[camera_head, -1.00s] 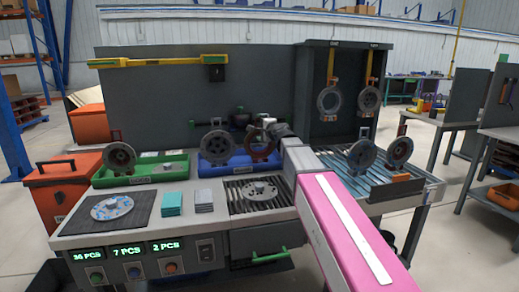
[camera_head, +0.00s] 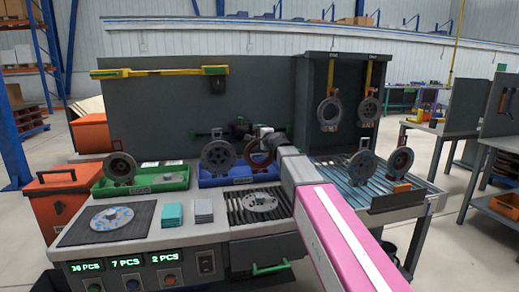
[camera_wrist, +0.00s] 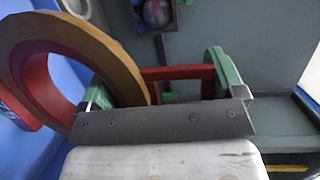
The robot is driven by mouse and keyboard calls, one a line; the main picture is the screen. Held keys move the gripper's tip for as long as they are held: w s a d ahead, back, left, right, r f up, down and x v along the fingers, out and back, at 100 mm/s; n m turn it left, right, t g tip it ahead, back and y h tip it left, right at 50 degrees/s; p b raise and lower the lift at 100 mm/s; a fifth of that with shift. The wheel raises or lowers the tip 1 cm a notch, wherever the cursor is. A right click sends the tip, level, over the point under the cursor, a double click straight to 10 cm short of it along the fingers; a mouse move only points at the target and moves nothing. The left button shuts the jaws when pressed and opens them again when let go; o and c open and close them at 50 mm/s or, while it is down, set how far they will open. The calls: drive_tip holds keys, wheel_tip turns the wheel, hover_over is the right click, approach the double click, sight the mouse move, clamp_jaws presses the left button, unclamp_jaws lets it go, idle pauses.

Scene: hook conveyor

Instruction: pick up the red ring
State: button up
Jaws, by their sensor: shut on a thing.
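The red ring (camera_head: 261,157) is dark red-brown in the head view and stands upright at the right end of the blue tray (camera_head: 240,181). In the wrist view the ring (camera_wrist: 128,62) is large at the left, with a brown-orange rim and red inner wall. Its red handle (camera_wrist: 180,73) runs between the green fingers of my gripper (camera_wrist: 165,84). My gripper is shut on this handle. In the head view my gripper (camera_head: 264,134) is small and partly hidden by my wrist. I cannot tell whether the ring touches the tray floor.
A grey ring (camera_head: 218,156) stands just left in the same tray. A green tray (camera_head: 150,184) holds another ring. Two rings hang in the dark hook frame (camera_head: 346,60). A roller conveyor (camera_head: 350,190) at right carries two more. A dark panel (camera_head: 165,105) rises behind.

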drive_tip(key=shift+r, duration=0.1)
drive_tip(key=shift+r, duration=2)
drive_tip(key=s+a+r, duration=0.5)
drive_tip(key=s+r, duration=0.1)
drive_tip(key=s, duration=0.4)
drive_tip(key=shift+s+a+r, duration=0.15)
drive_tip(key=shift+a+r, duration=0.15)
drive_tip(key=shift+r, duration=0.1)
